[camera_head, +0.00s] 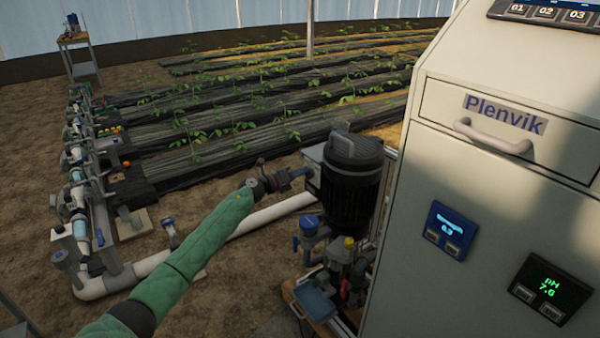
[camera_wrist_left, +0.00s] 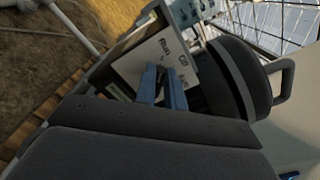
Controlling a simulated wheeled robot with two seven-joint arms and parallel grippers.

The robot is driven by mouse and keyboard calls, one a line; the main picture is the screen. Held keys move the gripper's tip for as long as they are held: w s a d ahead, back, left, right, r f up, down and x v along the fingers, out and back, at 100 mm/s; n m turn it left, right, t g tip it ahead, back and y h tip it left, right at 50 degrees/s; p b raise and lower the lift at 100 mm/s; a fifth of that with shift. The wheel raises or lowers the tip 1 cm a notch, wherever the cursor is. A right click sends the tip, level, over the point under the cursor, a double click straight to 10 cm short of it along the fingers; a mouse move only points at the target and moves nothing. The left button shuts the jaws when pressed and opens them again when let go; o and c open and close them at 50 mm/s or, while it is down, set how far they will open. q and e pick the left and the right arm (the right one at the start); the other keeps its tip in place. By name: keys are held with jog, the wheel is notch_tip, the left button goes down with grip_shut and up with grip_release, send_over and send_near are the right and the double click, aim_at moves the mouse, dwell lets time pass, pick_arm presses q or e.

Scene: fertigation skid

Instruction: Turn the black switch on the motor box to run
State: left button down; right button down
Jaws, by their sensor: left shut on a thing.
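The motor box (camera_head: 313,154) is a light grey box beside the black motor. In the left wrist view its pale face (camera_wrist_left: 140,62) carries two printed labels, one reading like RUN and the other like OFF. My left gripper (camera_head: 301,176) reaches the box from the left, under a green sleeve. In the left wrist view its blue-grey fingers (camera_wrist_left: 162,78) are shut on the small black switch (camera_wrist_left: 160,70) on that face. The fingers mostly hide the switch, so I cannot tell which label it points to. My right gripper is not in view.
The black motor (camera_head: 352,180) with a top handle stands right of the box, above pump fittings and valves. A large cream Plenvik cabinet (camera_head: 450,190) fills the right. White pipes (camera_head: 270,212) run low behind my arm. Plant rows lie behind.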

pick_arm(q)
jog(key=shift+a, duration=0.1)
dwell(0.3)
jog(key=c, duration=1.5)
grip_release()
jog(key=shift+v, duration=3.85)
